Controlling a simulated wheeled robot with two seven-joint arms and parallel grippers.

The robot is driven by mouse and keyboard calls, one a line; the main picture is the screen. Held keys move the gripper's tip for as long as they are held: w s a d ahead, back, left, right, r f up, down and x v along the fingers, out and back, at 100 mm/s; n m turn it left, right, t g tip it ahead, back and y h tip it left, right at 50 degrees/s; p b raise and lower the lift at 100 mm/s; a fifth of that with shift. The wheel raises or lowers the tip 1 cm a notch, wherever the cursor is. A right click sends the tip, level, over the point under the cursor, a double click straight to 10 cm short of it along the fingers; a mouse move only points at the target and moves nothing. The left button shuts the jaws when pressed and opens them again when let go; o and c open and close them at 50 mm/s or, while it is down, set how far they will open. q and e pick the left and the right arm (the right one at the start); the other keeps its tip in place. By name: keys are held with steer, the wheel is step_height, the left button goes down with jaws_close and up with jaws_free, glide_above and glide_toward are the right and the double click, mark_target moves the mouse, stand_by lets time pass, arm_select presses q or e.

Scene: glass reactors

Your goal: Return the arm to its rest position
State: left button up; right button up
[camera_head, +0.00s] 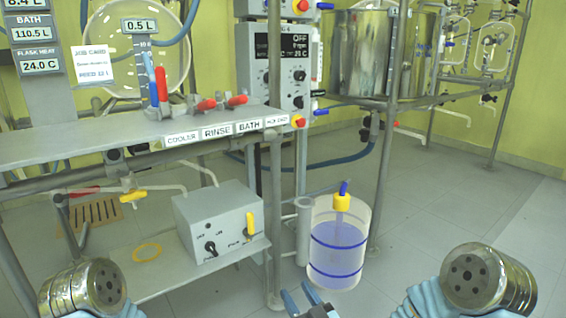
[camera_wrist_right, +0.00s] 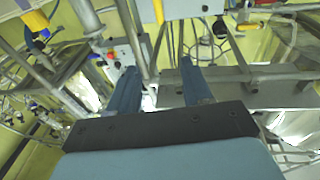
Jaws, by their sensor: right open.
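My right gripper (camera_head: 308,302) shows at the bottom edge of the head view, with its two blue fingers apart and nothing between them. In the right wrist view the same gripper (camera_wrist_right: 158,85) has its blue fingers spread and empty, pointing towards metal frame parts. My right arm's metal joint (camera_head: 478,278) is at the lower right of the head view. My left arm's metal joint (camera_head: 85,288) is at the lower left. My left gripper is out of view.
A clear container with bluish liquid (camera_head: 338,245) stands on the floor just beyond the right gripper. A grey box with knobs (camera_head: 220,222) sits on a low shelf to its left. The labelled upper shelf (camera_head: 100,140) carries coloured valves. Open tiled floor (camera_head: 430,200) lies to the right.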

steer(key=s+d+f+m+g+h+p, duration=0.3)
steer(key=s+f+g+p, duration=0.2)
steer(key=f+g+p, duration=0.3)
steer(key=s+d+f+m+g+h+p, duration=0.1)
steer(key=s+d+f+m+g+p, duration=0.1)
steer(key=s, duration=0.6)
steer(key=s+d+f+m+g+p, duration=0.2)
steer(key=s+g+p, duration=0.3)
steer(key=s, duration=0.3)
steer(key=shift+s+d+f+g+h, duration=0.2)
steer(key=shift+d+f+g+h, duration=0.2)
steer(key=shift+f+g, duration=0.3)
